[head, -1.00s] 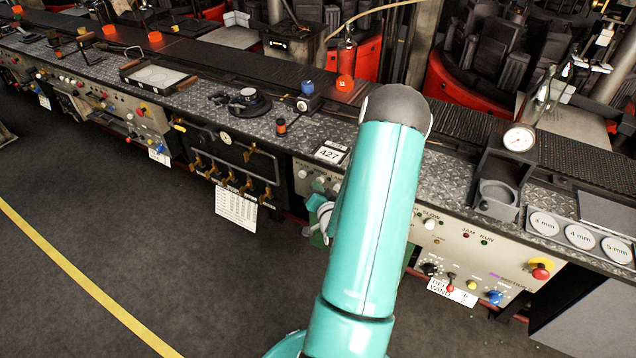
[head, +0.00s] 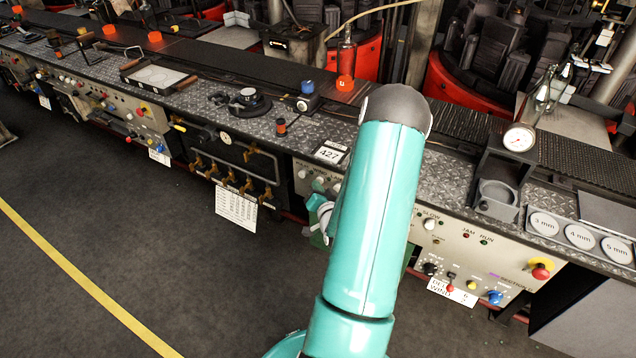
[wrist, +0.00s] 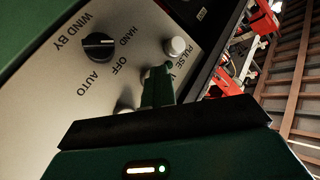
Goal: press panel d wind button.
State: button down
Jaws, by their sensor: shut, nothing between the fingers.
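In the wrist view a pale panel (wrist: 60,95) carries a black selector knob (wrist: 98,46) marked WIND BY, HAND, OFF and AUTO. A pale round button (wrist: 175,47) lies next to the word PULSE. My gripper's green shut fingers (wrist: 158,80) reach to the panel just below that button. A pale button (wrist: 146,73) is partly hidden behind the fingertips, its label mostly covered. Another grey round part (wrist: 124,105) shows left of the fingers. I cannot tell whether the fingertips touch anything. In the head view my arm hides most of the gripper and this panel.
In the head view the long bench (head: 300,130) carries a 427 plate (head: 329,153), a dial gauge (head: 519,138) and several fittings. Right of my arm is another panel with a red stop button (head: 541,270). The dark floor (head: 150,250) in front is clear.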

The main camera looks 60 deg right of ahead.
jog(key=shift+d, duration=0.6)
dwell(0.3)
jog(key=shift+s+a+r, duration=0.1)
jog(key=shift+s+a, duration=0.1)
dwell(0.3)
jog(key=a, duration=0.6)
jog(key=shift+s+a, duration=0.15)
jog(key=shift+a, duration=0.1)
